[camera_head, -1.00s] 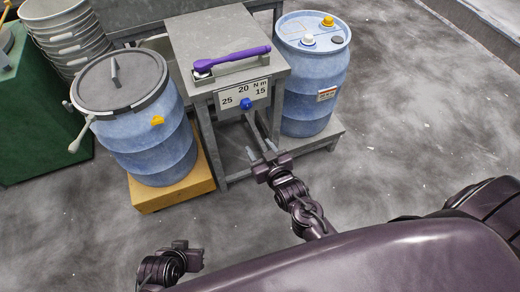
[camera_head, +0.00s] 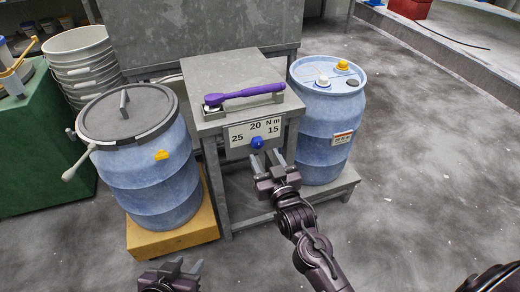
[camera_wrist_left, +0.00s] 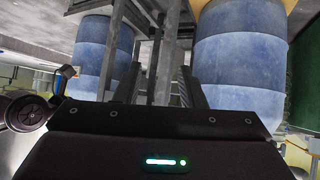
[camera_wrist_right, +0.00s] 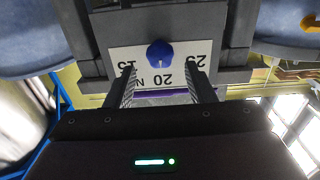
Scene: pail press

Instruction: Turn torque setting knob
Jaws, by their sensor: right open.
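The blue torque knob (camera_head: 257,142) sits on a white dial plate (camera_head: 238,136) marked 25, 20 and 15 N m, on the front of a grey metal stand. In the right wrist view the knob (camera_wrist_right: 160,54) and plate appear upside down, beyond and between my fingers. My right gripper (camera_head: 268,160) is open and empty, just below and in front of the knob, apparently apart from it. My left gripper (camera_head: 184,268) is low at the bottom of the head view, its fingers apart and empty. A purple torque wrench (camera_head: 245,94) lies on the stand top.
A blue drum with a grey lid (camera_head: 148,185) and lever stands on a yellow block (camera_head: 205,225) at left. A blue drum with two caps (camera_head: 325,130) stands at right. Stacked pails (camera_head: 80,62) and a green cabinet (camera_head: 40,150) are further left. The right floor is clear.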

